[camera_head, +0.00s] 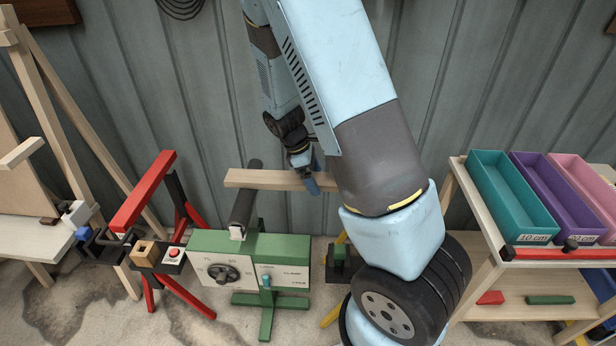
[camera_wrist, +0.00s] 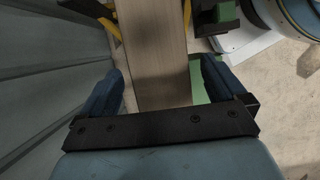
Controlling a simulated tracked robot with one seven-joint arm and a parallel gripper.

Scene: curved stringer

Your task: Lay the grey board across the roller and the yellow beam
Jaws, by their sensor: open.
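The board (camera_head: 268,179) looks pale greyish-tan wood. Its left part lies across the dark roller (camera_head: 241,212), with the end sticking out past it. Its right part is hidden behind my arm. Yellow parts (camera_head: 331,314), seemingly the yellow beam's stand, show beside my arm. The beam's top is hidden there. In the wrist view a yellow piece (camera_wrist: 108,27) shows beside the far part of the board (camera_wrist: 155,45); I cannot tell whether they touch. My gripper (camera_head: 313,181) is open, its blue fingers on either side of the board in the wrist view (camera_wrist: 160,88), with gaps visible.
The roller stands on a green machine (camera_head: 250,262) with a dial. A red trestle (camera_head: 147,190) and small fixtures are on the left. A shelf (camera_head: 540,283) with teal (camera_head: 508,215), purple and pink bins is on the right. A corrugated wall (camera_head: 200,100) stands close behind.

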